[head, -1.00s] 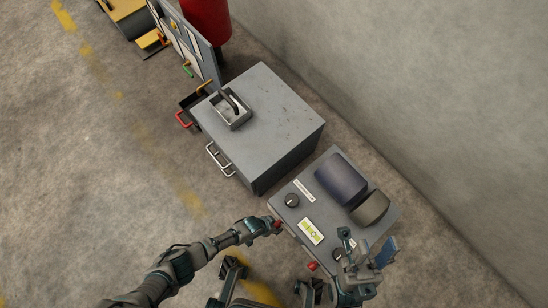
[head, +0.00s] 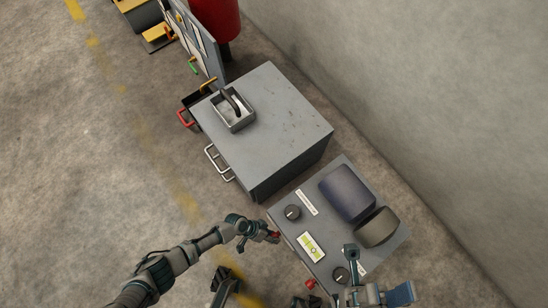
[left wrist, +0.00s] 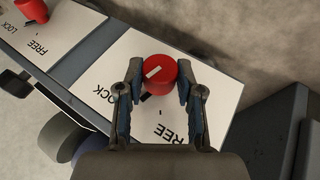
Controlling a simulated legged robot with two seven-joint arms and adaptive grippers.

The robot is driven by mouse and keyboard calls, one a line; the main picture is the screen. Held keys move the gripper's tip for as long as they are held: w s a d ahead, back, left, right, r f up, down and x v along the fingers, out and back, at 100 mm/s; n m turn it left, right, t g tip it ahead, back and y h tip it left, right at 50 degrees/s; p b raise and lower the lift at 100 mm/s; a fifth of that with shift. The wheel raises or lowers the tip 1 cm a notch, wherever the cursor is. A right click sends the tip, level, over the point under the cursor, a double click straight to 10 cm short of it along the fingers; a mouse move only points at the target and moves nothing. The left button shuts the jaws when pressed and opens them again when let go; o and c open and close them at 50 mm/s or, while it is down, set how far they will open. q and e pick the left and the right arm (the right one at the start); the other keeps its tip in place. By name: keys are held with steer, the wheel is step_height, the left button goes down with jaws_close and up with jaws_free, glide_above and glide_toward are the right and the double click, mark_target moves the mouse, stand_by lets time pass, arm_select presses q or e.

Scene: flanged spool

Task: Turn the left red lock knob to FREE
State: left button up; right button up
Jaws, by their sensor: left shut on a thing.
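The left red lock knob (left wrist: 160,75) sits on a white plate marked LOCK and FREE in the left wrist view. Its white mark points toward the left, on the LOCK side. My left gripper (left wrist: 158,92) is shut on this knob, one finger on each side. In the head view my left gripper (head: 268,236) is at the left front edge of the grey console (head: 290,232), with the red knob (head: 276,234) at its tip. My right gripper (head: 377,274) is over the console's right end, its fingers apart.
A second red knob (head: 311,283) is on the same front edge; its own LOCK/FREE plate shows in the left wrist view (left wrist: 50,30). A grey cabinet (head: 270,130) stands behind.

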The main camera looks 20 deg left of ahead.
arm_select(q)
steer(key=shift+a+f+n+g+h, duration=0.15)
steer(key=shift+g+h, duration=0.15)
steer(key=shift+h, duration=0.2)
steer(key=shift+a+f+n+g+h, duration=0.15)
steer(key=shift+g+h, duration=0.15)
steer(key=shift+h, duration=0.2)
steer(key=o, duration=1.2)
steer(key=shift+c, duration=0.2)
steer(key=shift+r, duration=0.1)
steer(key=shift+w, duration=0.1)
steer(key=v, duration=1.1)
steer(key=shift+a, duration=0.45)
steer(key=shift+w+r, duration=0.1)
